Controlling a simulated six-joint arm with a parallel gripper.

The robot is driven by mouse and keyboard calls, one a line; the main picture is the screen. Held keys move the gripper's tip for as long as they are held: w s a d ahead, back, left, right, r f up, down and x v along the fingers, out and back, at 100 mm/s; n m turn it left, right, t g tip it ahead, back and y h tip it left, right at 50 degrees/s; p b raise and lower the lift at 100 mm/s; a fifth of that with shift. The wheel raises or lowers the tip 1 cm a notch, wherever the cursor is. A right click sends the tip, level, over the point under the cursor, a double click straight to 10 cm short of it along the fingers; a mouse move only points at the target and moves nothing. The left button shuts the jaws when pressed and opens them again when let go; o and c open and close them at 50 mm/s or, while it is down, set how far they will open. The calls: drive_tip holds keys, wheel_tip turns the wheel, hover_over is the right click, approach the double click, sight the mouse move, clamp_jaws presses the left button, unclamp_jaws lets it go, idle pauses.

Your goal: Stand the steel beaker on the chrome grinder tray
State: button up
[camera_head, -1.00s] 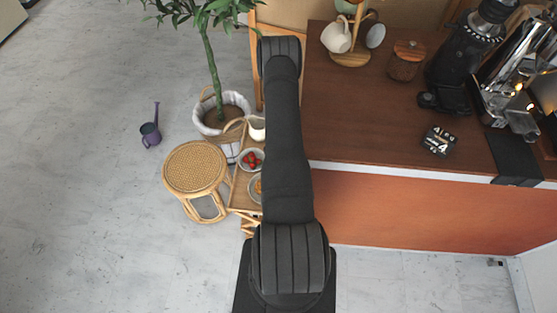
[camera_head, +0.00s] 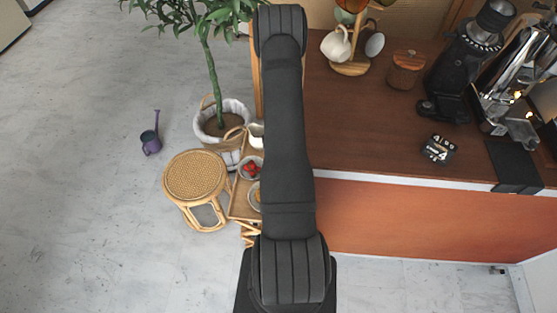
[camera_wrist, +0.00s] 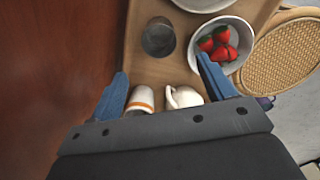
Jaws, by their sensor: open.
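In the wrist view, a grey, metallic-looking round vessel (camera_wrist: 158,38), which looks like the steel beaker, stands upright on a small wooden table (camera_wrist: 150,72). My gripper (camera_wrist: 161,65) is open. Its two blue fingers point toward the table, with the vessel just beyond the tips and nothing held between them. In the head view my own arm hides the gripper and the beaker. A dark coffee grinder (camera_head: 455,75) stands on the brown counter at the right. I cannot make out a chrome tray on it clearly.
A strawberry bowl (camera_wrist: 221,45) sits by the right finger. A banded cup (camera_wrist: 140,99) and white jug (camera_wrist: 184,97) are near the gripper's body. The counter's side (camera_wrist: 60,70) is left. A rattan stool (camera_head: 195,176), potted plant (camera_head: 222,118) and wooden canister (camera_head: 406,70) stand around.

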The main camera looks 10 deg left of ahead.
idle(0.4)
drive_tip(key=a+r+m+h, duration=0.2)
drive_tip(key=m, duration=1)
drive_tip(key=a+r+m+h, duration=0.1)
drive_tip(key=a+r+m, duration=0.15)
drive_tip(key=m, duration=0.95)
drive_tip(key=x, duration=1.2)
drive_tip(key=shift+s+d+f, duration=0.1)
drive_tip(key=shift+s+f, duration=0.1)
drive_tip(key=shift+s, duration=0.1)
drive_tip(key=shift+d+x, duration=0.2)
drive_tip(key=shift+x, duration=2.45)
drive_tip(key=shift+w, duration=0.15)
